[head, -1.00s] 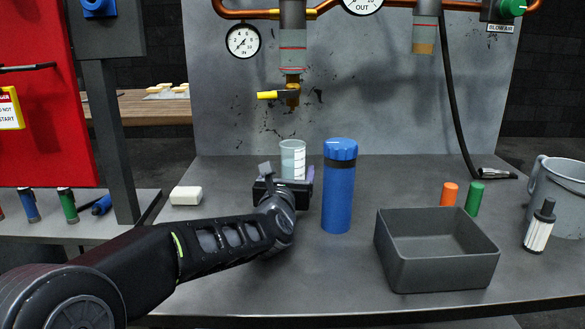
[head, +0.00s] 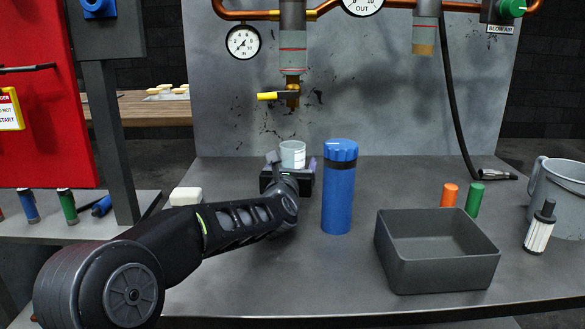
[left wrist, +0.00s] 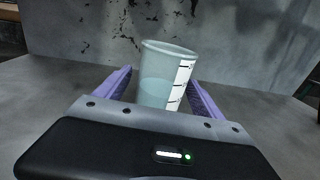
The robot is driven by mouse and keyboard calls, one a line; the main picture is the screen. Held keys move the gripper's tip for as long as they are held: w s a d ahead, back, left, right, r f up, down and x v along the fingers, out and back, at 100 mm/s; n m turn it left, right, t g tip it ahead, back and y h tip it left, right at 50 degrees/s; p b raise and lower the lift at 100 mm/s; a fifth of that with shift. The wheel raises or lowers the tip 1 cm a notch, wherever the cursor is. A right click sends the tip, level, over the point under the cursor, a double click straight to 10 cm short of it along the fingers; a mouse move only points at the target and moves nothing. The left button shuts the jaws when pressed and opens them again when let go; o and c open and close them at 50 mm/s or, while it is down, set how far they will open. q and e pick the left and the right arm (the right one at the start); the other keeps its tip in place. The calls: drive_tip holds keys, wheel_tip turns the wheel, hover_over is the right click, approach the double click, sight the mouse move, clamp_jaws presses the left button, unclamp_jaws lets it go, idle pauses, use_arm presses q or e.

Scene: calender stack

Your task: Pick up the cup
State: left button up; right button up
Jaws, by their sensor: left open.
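The cup (head: 292,154) is a clear, pale blue-green beaker with a white graduated strip. It stands on the grey table near the back panel, below the yellow-handled valve. My left gripper (head: 291,166) is at the cup, and its body hides the cup's lower part in the head view. In the left wrist view the cup (left wrist: 165,77) sits between the two open purple fingers (left wrist: 160,90), with a gap on the left and the right finger close to it or touching; I cannot tell which. My right gripper is not in view.
A blue bottle (head: 339,190) stands just right of my left gripper. A dark grey open bin (head: 437,272), orange (head: 449,194) and green (head: 474,199) cylinders, and a grey mug (head: 560,196) are further right. A white block (head: 186,196) lies left, partly behind my arm. The valve (head: 290,95) hangs above.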

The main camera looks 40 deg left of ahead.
sight(294, 147)
use_arm(q)
drive_tip(key=shift+c, duration=0.5)
clamp_jaws()
idle(0.4)
drive_tip(key=shift+r, duration=0.2)
drive_tip(key=shift+r+p, duration=0.8)
drive_tip(key=shift+r, duration=0.75)
drive_tip(key=v, duration=1.5)
drive_tip(key=shift+p+v, duration=0.45)
drive_tip(key=shift+v, duration=1)
